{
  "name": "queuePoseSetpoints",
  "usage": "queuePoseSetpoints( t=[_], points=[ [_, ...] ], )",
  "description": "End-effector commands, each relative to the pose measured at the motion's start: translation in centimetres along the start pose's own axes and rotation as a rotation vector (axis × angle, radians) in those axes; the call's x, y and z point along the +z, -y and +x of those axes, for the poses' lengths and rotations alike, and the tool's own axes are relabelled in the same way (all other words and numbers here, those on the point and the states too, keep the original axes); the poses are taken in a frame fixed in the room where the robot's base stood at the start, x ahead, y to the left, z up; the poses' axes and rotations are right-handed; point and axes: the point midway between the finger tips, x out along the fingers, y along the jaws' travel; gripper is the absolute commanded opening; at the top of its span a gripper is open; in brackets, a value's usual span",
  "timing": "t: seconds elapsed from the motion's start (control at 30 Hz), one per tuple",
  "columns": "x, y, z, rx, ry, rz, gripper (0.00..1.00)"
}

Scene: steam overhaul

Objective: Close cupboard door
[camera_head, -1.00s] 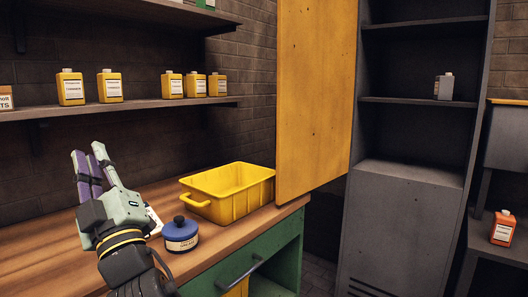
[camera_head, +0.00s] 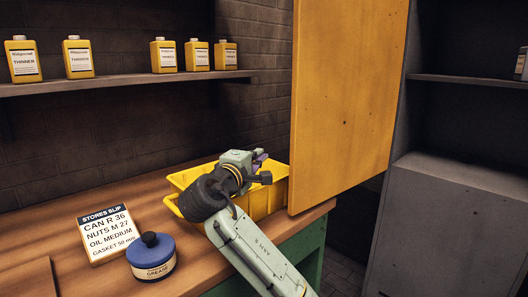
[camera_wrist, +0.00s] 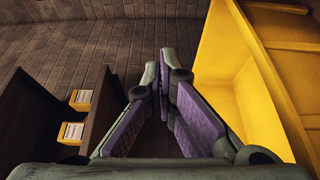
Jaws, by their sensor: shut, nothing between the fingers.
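The yellow cupboard door (camera_head: 348,105) stands open at the left side of the tall grey cupboard (camera_head: 445,225), whose shelves show. My gripper (camera_head: 262,157) is left of the door, above the yellow crate; its fingers are mostly hidden behind my wrist in the head view. In the wrist view its purple-padded fingers (camera_wrist: 165,75) are together, with nothing between them. I see no contact with the door.
The yellow crate (camera_head: 183,181) stands on the wooden bench (camera_head: 110,268), below my arm. A blue grease tin (camera_head: 151,257) and a stores slip (camera_head: 108,232) lie near it. Several yellow thinner cans (camera_head: 78,58) stand on the wall shelf (camera_head: 120,82).

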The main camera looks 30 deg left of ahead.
Motion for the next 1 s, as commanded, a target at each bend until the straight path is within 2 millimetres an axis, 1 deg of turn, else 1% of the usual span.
queuePoseSetpoints(
  t=[0.03,0.2,0.43,0.53,0.7,0.83,1.0],
  points=[
    [0.2,-0.2,1.0,-0.003,0.004,0.0,0.0],
    [0.1,-0.3,4.5,-0.002,0.003,0.001,0.0],
    [0.1,-0.3,8.5,-0.001,0.001,0.001,0.0],
    [1.6,-0.2,8.0,0.001,-0.001,0.004,0.0],
    [3.2,-0.1,7.3,-0.001,-0.001,0.004,0.0],
    [3.7,0.0,7.1,0.0,-0.002,0.004,0.0],
    [3.8,0.0,7.0,0.0,-0.002,0.004,0.0]
  ],
)
